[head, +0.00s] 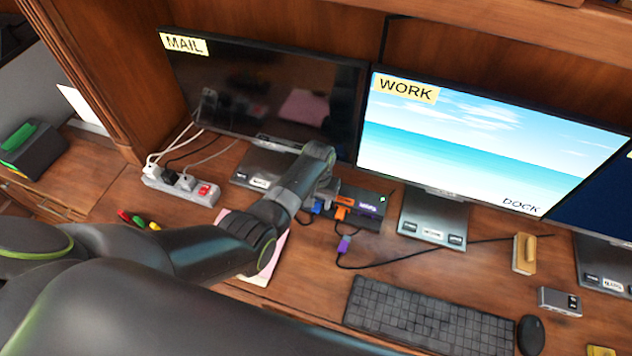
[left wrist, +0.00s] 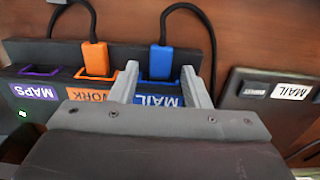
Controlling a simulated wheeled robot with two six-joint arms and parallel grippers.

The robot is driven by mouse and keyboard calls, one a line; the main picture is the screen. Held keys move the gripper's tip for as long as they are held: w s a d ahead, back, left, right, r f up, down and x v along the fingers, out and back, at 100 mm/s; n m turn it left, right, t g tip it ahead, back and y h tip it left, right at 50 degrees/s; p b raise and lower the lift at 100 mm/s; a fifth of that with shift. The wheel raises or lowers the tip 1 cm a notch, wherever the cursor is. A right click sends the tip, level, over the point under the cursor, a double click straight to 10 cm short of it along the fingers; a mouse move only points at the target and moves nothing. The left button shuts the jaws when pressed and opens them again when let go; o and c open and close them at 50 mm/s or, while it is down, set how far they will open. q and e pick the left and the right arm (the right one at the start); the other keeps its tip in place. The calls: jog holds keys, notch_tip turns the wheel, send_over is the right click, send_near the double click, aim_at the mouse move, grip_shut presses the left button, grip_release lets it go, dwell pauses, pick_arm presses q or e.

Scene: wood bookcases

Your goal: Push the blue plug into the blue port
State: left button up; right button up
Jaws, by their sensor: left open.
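The blue plug (left wrist: 161,62) stands with its lower end in the blue-rimmed port (left wrist: 146,85) of the dock, above the MAIL label. Its cable loops away behind. I cannot tell how deep it sits. My left gripper (left wrist: 159,70) is open in the left wrist view, one finger on each side of the blue plug, apart from it. In the head view the left gripper (head: 318,184) is over the dock (head: 372,222), and the blue plug (head: 317,206) is partly hidden by it. My right gripper is not in view.
An orange plug (left wrist: 97,60) stands in the neighbouring orange port, close to one finger. The purple port (left wrist: 40,71) is empty, and a purple plug (head: 344,244) lies on the desk. Monitors stand behind; a keyboard (head: 428,315) and power strip (head: 180,187) flank the dock.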

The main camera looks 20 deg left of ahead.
aim_at(317, 204)
pick_arm(q)
notch_tip(317, 204, up, 17)
jog(key=shift+a, duration=0.15)
dwell(0.4)
dwell(0.5)
